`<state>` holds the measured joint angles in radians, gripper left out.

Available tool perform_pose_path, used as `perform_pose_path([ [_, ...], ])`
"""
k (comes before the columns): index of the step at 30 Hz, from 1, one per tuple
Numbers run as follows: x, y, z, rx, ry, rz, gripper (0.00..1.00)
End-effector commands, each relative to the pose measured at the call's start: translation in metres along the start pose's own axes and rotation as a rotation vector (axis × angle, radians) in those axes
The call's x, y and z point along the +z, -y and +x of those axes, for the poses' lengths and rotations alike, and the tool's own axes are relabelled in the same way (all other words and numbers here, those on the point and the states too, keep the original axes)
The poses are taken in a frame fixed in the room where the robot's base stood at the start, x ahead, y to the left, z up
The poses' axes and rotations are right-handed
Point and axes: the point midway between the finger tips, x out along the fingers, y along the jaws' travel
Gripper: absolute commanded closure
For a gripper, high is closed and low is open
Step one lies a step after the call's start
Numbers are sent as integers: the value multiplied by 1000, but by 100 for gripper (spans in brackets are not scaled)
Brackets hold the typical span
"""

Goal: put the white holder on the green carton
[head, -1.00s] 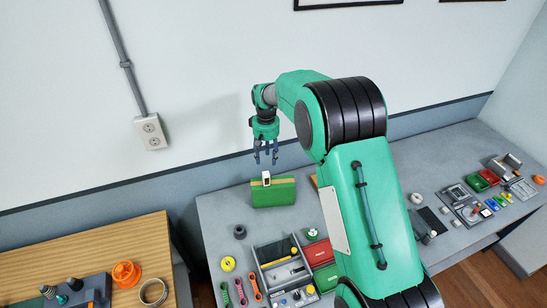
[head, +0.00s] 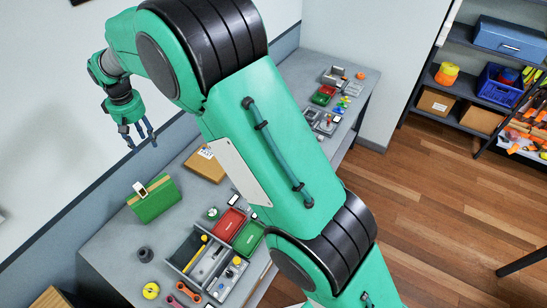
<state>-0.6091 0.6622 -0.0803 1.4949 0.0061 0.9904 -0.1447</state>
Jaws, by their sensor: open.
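The green carton (head: 157,203) stands on the grey bench near its wall-side edge, at the left of the head view. The small white holder (head: 140,189), with a dark opening, rests on the carton's tan top edge, towards its left end. My gripper (head: 139,145) is open and empty, with its fingers pointing down. It hangs above the carton and apart from both the carton and the holder.
A divided grey tray (head: 183,248) with tools, a red case (head: 229,223) and a green case (head: 248,238) lie in front of the carton. A flat brown box (head: 205,165) lies to its right. Shelves (head: 490,75) stand at the far right.

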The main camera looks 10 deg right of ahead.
Motion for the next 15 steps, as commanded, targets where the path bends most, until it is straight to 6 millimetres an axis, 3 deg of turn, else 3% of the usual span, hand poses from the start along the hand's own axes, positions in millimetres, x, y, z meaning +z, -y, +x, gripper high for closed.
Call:
perform_pose_path([
  [3, 24, -24, -37, 6, -23, 39, 54],
  [15, 115, -85, -136, 30, -93, 167, 54],
])
